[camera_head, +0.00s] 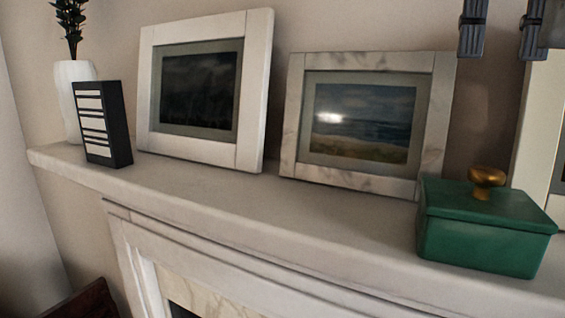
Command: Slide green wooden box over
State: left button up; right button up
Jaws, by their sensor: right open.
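The green wooden box (482,237) sits upright on the white mantel shelf (270,202) at the right of the head view. Its lid is on and carries a round golden knob (486,180). My right gripper (502,42) hangs at the top right edge of the view, above the box and apart from it. Its two dark fingers are spread with nothing between them. My left gripper is out of view.
Two framed pictures (290,120) (150,85) lean on the wall behind the shelf. A black-and-white striped block (102,124) and a white vase (71,90) stand at the left end. Another frame (540,130) is behind the box. Shelf left of the box is clear.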

aim_at(513, 252)
jog(key=k, duration=1.95)
